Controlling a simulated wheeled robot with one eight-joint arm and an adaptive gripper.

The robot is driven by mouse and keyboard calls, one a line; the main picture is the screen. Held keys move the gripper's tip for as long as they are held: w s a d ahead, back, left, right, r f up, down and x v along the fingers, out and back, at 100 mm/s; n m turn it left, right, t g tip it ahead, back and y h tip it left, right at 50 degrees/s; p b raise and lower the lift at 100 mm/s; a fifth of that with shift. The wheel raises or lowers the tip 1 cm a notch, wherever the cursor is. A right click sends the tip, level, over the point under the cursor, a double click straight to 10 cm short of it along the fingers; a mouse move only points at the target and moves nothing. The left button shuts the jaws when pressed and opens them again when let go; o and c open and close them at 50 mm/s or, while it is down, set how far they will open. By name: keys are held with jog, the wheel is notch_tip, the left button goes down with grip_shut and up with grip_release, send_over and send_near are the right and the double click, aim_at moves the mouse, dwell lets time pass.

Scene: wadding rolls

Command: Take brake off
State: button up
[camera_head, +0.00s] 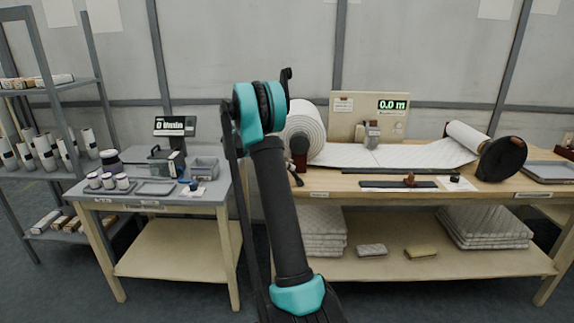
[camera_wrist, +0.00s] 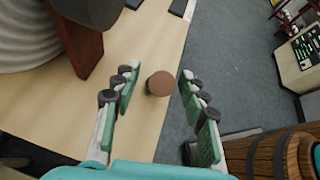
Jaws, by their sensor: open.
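In the wrist view a brown round knob (camera_wrist: 159,84) shows end-on between the fingertips of my gripper (camera_wrist: 158,76). My gripper is open, with a gap between the knob and each finger. A dark red-brown block (camera_wrist: 86,40) stands left of the knob, beside the big white wadding roll (camera_wrist: 35,35). In the head view the roll (camera_head: 304,122) stands at the left end of the right-hand bench, with the red-brown block (camera_head: 299,148) at its front. My arm hides part of this area, and the knob is not clear there. No part is labelled as the brake.
The wooden bench (camera_head: 340,183) carries the wadding sheet (camera_head: 395,153), a display reading 0.0 m (camera_head: 392,105) and a take-up roll with a black disc (camera_head: 502,158). A grey side table (camera_head: 150,200) stands left. A wooden barrel (camera_wrist: 262,155) shows lower right in the wrist view.

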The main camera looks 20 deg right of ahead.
jog(key=v, duration=1.2)
jog(key=s+a+f+m+t+y, duration=0.2)
jog(key=s+a+f+m, duration=0.3)
jog(key=s, duration=0.8)
jog(key=s+a+f+m+t+y, duration=0.3)
jog(key=s+a+f+m+y, duration=0.2)
jog(key=s, duration=0.8)
jog(key=s+a+f+m+t+y, duration=0.3)
jog(key=s+f, duration=0.5)
jog(key=s, duration=0.5)
jog(key=a+m+y, duration=0.1)
jog(key=a+m, duration=0.1)
jog(key=shift+s+a+f, duration=0.15)
jog(key=shift+a+f, duration=0.2)
jog(key=shift+c, duration=0.4)
